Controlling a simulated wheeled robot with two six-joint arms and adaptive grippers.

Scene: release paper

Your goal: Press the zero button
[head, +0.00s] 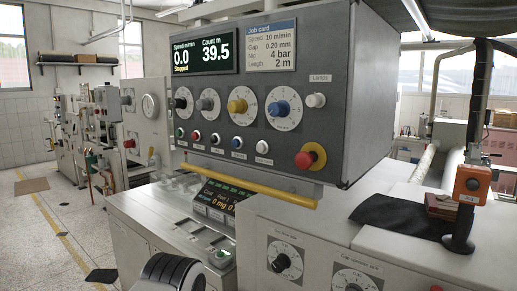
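The grey control panel (335,110) fills the upper middle of the head view. Its display (207,52) reads speed 0.0, "Stopped", and count 39.5. A row of small push buttons runs below the dials: a green button (180,132), a red one (196,135), a dark one (215,138), a blue one (237,142) and a white one (262,147). Their labels are too small to read, so I cannot tell which is the zero button.
A yellow bar (250,186) runs under the panel. A red emergency knob (305,159) sits at its lower right. A job card (268,46) lists speed, gap, nip and length. An orange box (472,185) stands on a post at right. Open floor lies at left.

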